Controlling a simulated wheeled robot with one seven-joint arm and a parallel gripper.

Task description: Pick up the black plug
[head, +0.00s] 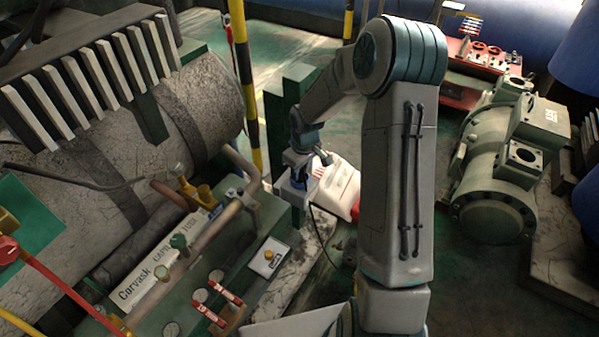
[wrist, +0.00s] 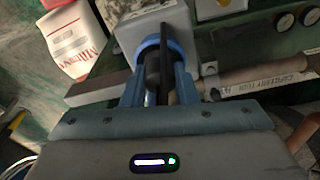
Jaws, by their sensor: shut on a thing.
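My gripper (wrist: 158,75) shows in the wrist view with its two blue fingers closed on the black plug (wrist: 165,62), a dark narrow piece between them. A grey block (wrist: 145,30) lies just beyond the fingertips. I cannot tell whether the plug touches it. In the head view my gripper (head: 296,182) is small, beside the green post and above the edge of the green bench. The plug cannot be made out there.
A yellow and black striped post (head: 245,85) stands behind. A grey-green compressor (head: 505,165) is at the right.

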